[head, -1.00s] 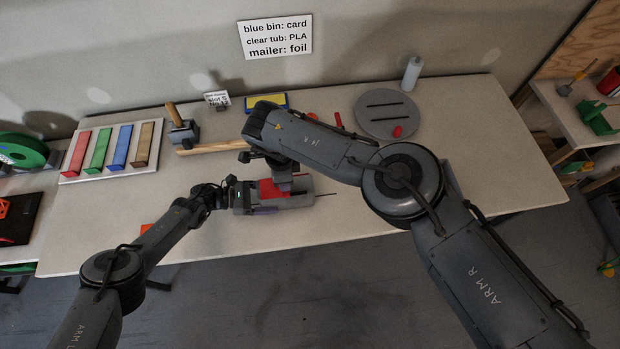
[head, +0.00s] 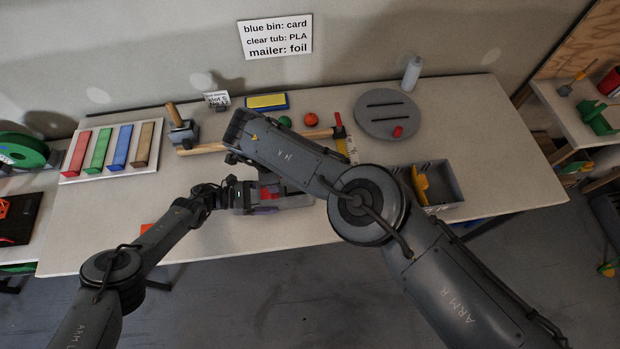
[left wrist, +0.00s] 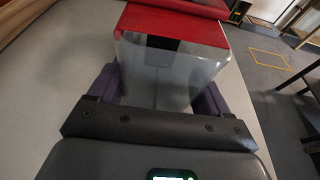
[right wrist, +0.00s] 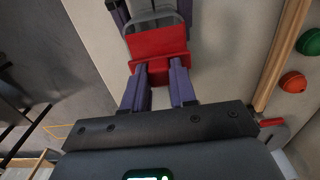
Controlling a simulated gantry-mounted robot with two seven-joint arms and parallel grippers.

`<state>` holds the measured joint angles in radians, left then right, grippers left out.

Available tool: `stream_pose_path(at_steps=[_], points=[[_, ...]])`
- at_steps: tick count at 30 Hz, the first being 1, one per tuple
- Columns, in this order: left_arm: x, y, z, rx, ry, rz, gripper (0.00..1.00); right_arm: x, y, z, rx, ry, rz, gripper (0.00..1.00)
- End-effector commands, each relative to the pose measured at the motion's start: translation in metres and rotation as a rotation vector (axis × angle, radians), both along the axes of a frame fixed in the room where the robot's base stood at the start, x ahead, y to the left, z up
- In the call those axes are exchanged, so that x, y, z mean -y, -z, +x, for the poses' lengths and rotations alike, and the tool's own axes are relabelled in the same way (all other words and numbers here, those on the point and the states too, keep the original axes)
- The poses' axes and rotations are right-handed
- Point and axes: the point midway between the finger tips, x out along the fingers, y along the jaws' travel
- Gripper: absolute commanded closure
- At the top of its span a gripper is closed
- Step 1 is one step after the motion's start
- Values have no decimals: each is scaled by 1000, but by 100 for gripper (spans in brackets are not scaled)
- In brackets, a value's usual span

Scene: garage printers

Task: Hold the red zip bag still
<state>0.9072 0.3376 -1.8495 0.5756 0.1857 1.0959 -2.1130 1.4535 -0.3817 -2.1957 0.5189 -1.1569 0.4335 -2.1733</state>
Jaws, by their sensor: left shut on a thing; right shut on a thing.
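The red zip bag (head: 267,193) lies near the front of the bench, partly hidden by my right arm in the head view. In the left wrist view the bag (left wrist: 175,65) has a clear body and a red top band. My left gripper (head: 255,199) is shut on the clear body, with purple fingers (left wrist: 160,90) on either side. My right gripper (right wrist: 159,70) is shut on a red part of the bag (right wrist: 157,43); the exact grip is hard to see. The right fingertips are mostly hidden in the head view.
A grey bin (head: 444,180) with a yellow thing in it stands at the right front. A rack of coloured bars (head: 113,147) stands left.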

Motion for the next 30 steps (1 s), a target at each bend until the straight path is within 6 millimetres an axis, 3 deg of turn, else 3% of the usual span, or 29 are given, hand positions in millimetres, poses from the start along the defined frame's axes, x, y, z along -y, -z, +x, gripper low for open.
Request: stream_pose_path(at_steps=[5, 6, 11, 23, 30], points=[[2, 3, -4, -6, 7, -1, 83, 1, -1, 3, 7, 2, 0, 100], [2, 3, -4, -6, 7, -1, 83, 1, -1, 3, 7, 2, 0, 69], [1, 3, -4, -7, 5, 0, 83, 1, 0, 2, 5, 2, 0, 45], [0, 3, -2, -7, 1, 3, 83, 1, -4, 1, 1, 1, 0, 44], [-1, 3, -2, -6, -1, 4, 83, 1, -36, 2, 4, 0, 0, 44]])
